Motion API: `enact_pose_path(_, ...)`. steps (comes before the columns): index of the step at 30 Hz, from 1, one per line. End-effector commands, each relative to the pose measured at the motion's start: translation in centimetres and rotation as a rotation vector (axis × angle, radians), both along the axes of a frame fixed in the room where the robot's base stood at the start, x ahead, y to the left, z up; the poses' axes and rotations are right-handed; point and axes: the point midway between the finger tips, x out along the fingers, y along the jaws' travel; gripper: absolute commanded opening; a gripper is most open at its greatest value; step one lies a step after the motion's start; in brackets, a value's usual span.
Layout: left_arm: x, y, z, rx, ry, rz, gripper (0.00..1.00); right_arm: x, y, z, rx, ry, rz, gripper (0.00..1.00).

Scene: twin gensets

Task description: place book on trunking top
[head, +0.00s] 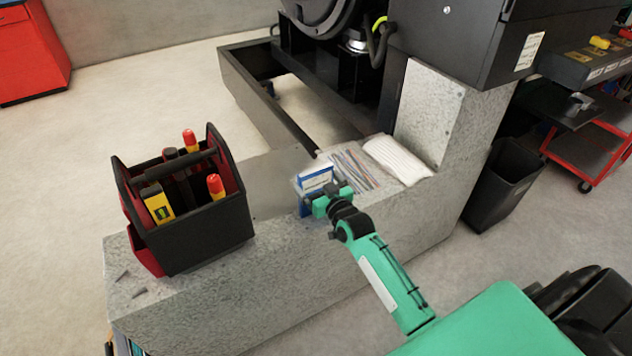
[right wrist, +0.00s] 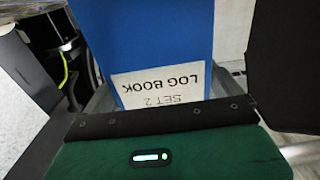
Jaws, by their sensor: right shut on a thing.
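My right gripper (head: 325,201) is shut on a blue log book (head: 315,180) with a white label. The book is upright, over the grey speckled trunking (head: 275,232) between the toolbox and the papers. I cannot tell whether its lower edge touches the top. In the right wrist view the blue book (right wrist: 145,40) stands up beyond the green gripper body, its label reading "SET 2 LOG BOOK" upside down. The fingertips are hidden there. My left gripper is not in view.
A black and red toolbox (head: 205,215) stands on the left part of the trunking. Flat papers or cables (head: 352,170) and a white folded cloth (head: 397,158) lie right of the book. A raised block (head: 430,110) and a black bin (head: 503,185) are further right.

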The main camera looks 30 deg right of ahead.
Motion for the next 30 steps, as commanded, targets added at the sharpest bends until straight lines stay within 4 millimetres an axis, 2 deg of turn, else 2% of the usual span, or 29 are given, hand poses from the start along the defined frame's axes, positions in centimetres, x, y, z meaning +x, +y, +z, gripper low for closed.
enact_pose_path(6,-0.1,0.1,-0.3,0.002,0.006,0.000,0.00,0.0,0.0,-0.1,-0.001,-0.001,0.000,0.67)
enact_pose_path(7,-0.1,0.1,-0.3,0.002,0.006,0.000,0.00,0.0,0.0,-0.2,-0.001,0.000,0.000,0.97)
enact_pose_path(8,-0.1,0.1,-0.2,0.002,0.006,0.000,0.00,0.0,0.0,-0.2,-0.001,0.000,0.000,1.00)
enact_pose_path(17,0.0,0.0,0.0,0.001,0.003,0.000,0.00,0.0,0.0,0.2,0.000,-0.001,0.000,1.00)
enact_pose_path(19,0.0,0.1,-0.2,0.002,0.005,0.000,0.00,-0.6,0.0,0.1,-0.001,0.001,0.000,1.00)
enact_pose_path(23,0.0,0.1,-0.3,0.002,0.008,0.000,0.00,-2.4,-0.1,0.1,-0.002,0.002,0.000,1.00)
enact_pose_path(30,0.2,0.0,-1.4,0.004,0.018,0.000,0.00,-6.8,-0.3,0.1,-0.001,0.003,0.000,1.00)
